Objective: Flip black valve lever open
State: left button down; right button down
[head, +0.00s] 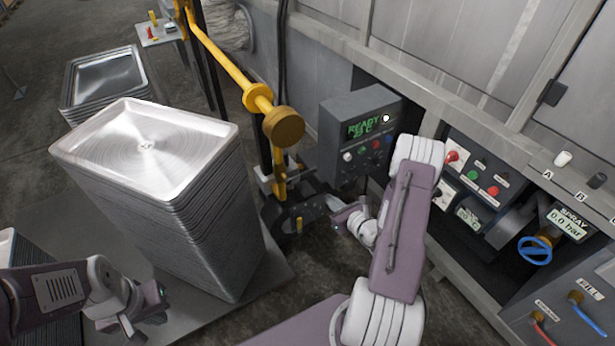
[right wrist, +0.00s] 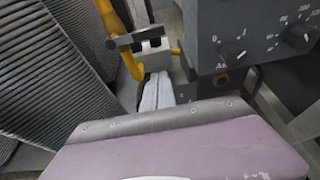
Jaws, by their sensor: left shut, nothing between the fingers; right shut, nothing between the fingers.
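My right gripper (head: 338,204) is below the grey control box, beside dark fittings at the foot of the yellow pipe. In the right wrist view its pale fingers (right wrist: 157,92) are together and empty. A dark lever-like bar (right wrist: 122,41) shows just beyond them by the yellow pipe; I cannot tell whether it is the valve lever. My left gripper (head: 128,322) is shut and empty at the lower left.
A tall stack of metal pans (head: 145,146) stands at left, with another stack (head: 103,77) behind. The control box (head: 355,128) reads READY. A yellow pipe (head: 225,65) ends in a round knob. A blue handwheel (head: 535,250) sits under the SPRAY display.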

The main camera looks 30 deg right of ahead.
aim_at(301, 176)
jog(key=d+b+x, duration=0.1)
jog(key=b+x, duration=0.4)
jog(key=x, duration=0.5)
jog(key=shift+a+r, duration=0.3)
jog(key=shift+r, duration=0.7)
jog(key=shift+a+r, duration=0.25)
jog(key=shift+r, duration=0.75)
jog(key=shift+d, duration=0.1)
